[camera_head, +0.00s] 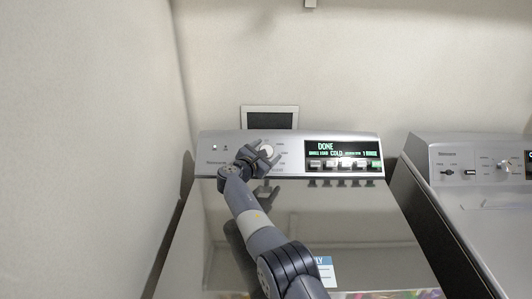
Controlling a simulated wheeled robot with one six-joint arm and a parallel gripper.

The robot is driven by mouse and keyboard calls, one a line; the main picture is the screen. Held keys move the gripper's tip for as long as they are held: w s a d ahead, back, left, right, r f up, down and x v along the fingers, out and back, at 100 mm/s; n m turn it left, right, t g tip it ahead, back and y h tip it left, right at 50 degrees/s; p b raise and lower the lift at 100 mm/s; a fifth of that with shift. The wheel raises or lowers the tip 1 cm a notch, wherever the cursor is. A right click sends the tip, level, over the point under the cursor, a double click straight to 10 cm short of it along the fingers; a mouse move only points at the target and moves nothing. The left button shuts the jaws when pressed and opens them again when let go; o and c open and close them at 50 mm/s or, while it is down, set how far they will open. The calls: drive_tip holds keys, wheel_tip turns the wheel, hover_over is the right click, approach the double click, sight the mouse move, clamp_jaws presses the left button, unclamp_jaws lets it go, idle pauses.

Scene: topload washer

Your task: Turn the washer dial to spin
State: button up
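The washer (320,215) stands in front of me with its lid down. Its round, pale dial (267,150) is on the left part of the silver control panel (292,140), with small printed labels to its right. My gripper (265,151) is at the panel, its fingers spread on either side of the dial, one at upper left and one at lower right. I cannot tell whether they touch it. The dial's pointer and its setting are too small to read. The display (343,150) reads "DONE" and "COLD".
Several buttons (343,163) run below the display. A second machine (470,172) with its own knobs stands at the right, across a narrow dark gap. A wall closes the left side. A dark framed panel (270,118) is behind the washer.

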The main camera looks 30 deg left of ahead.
drive_tip(key=shift+s, duration=0.1)
drive_tip(key=shift+s+a+b, duration=0.1)
drive_tip(key=shift+s+b, duration=0.7)
drive_tip(key=shift+s, duration=0.3)
drive_tip(key=s+r+b, duration=0.1)
drive_tip(key=s+b, duration=0.1)
drive_tip(key=s, duration=0.6)
drive_tip(key=shift+s, duration=0.15)
